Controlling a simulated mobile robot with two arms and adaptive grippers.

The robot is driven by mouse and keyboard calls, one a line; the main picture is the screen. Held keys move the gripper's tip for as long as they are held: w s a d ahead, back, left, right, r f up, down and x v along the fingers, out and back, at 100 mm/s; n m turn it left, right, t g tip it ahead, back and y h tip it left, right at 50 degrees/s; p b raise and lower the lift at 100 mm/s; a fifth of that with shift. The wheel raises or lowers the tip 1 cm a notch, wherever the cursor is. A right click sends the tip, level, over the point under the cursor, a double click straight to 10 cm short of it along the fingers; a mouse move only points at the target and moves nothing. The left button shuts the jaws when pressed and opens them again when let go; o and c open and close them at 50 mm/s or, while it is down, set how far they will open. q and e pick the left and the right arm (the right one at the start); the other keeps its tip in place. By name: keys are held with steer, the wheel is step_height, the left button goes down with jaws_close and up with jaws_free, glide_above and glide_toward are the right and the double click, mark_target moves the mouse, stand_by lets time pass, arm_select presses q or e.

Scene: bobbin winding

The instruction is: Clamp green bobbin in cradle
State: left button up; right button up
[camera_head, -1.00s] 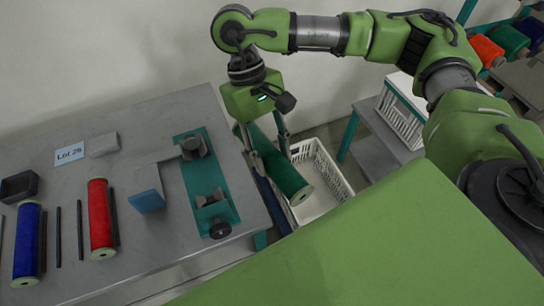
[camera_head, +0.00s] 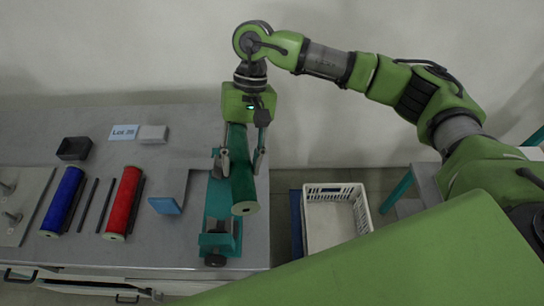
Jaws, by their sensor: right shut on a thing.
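The green bobbin (camera_head: 243,180) is in my right gripper (camera_head: 242,160), which is shut on it with one finger on each side. The bobbin's pale end disc faces the camera. The cradle (camera_head: 217,220) is a teal base with a grey block and a dark knob at its near end, at the table's right side. The bobbin is over the cradle's right side and hides part of it. I cannot tell whether it touches the cradle. My left gripper is not in view.
A red bobbin (camera_head: 123,203) and a blue bobbin (camera_head: 63,200) lie to the left with dark rods between. A blue block (camera_head: 165,205) is left of the cradle. A black box (camera_head: 74,148) and the "Lot 26" card (camera_head: 123,132) lie behind. A white crate (camera_head: 337,218) stands right of the table.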

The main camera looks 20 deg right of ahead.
steer(key=w+a+r+m+y+p, duration=0.1)
steer(key=w+a+m+p, duration=0.15)
steer(key=a, duration=0.35)
step_height(320, 180, down, 7)
steer(key=b, duration=0.1)
steer(key=shift+w+n+t, duration=0.4)
steer(key=shift+n, duration=0.05)
